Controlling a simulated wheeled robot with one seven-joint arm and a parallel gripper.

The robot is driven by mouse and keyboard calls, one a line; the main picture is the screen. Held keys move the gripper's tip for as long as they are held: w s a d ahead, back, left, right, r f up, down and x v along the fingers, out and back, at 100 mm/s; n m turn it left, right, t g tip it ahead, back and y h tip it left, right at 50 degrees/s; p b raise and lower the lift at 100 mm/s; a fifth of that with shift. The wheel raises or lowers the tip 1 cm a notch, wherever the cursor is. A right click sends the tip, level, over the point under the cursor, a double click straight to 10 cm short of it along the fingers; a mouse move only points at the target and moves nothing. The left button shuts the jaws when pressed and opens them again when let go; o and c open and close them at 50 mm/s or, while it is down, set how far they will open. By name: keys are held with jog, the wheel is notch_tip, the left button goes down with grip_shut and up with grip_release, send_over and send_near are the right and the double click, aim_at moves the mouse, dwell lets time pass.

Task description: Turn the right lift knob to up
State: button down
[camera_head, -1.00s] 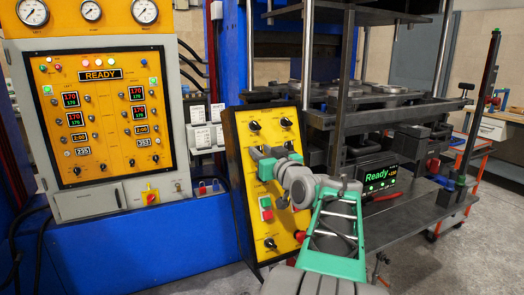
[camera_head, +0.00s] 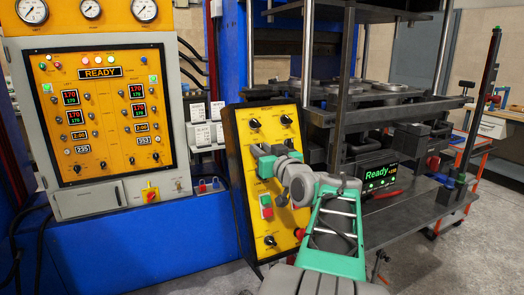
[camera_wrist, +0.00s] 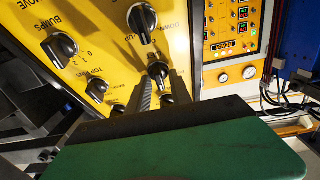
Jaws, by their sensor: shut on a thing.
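The yellow control panel (camera_head: 240,205) stands tilted in the middle of the head view and carries several black knobs. My gripper (camera_head: 261,149) is at its second row, on the left side. In the wrist view the panel (camera_wrist: 100,25) appears upside down. There my gripper (camera_wrist: 162,82) is shut on a black knob (camera_wrist: 158,68), one finger on each side. A larger knob (camera_wrist: 142,20) with DOWN and UP lettering stands beyond it. I cannot read the held knob's own label, and its pointer is partly hidden between the fingers.
Other knobs (camera_wrist: 62,47) are close beside the fingers. Green and red buttons (camera_head: 266,206) are below the gripper. The dark press (camera_head: 390,108) and its shelf, with a Ready display (camera_head: 378,178), stand right. A larger yellow control cabinet (camera_head: 100,118) stands left.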

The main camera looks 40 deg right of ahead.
jog(key=shift+a+m, duration=0.1)
jog(key=shift+m, duration=0.4)
jog(key=m+g+h, duration=0.1)
jog(key=m+h, duration=0.1)
jog(key=m, duration=0.2)
jog(key=shift+m+b, duration=0.3)
jog(key=shift+b, duration=0.05)
jog(key=m+g+h, duration=0.1)
jog(key=m, duration=0.4)
jog(key=shift+m+g, duration=0.3)
jog(key=shift+g, duration=0.1)
jog(key=c, duration=1.5)
grip_release()
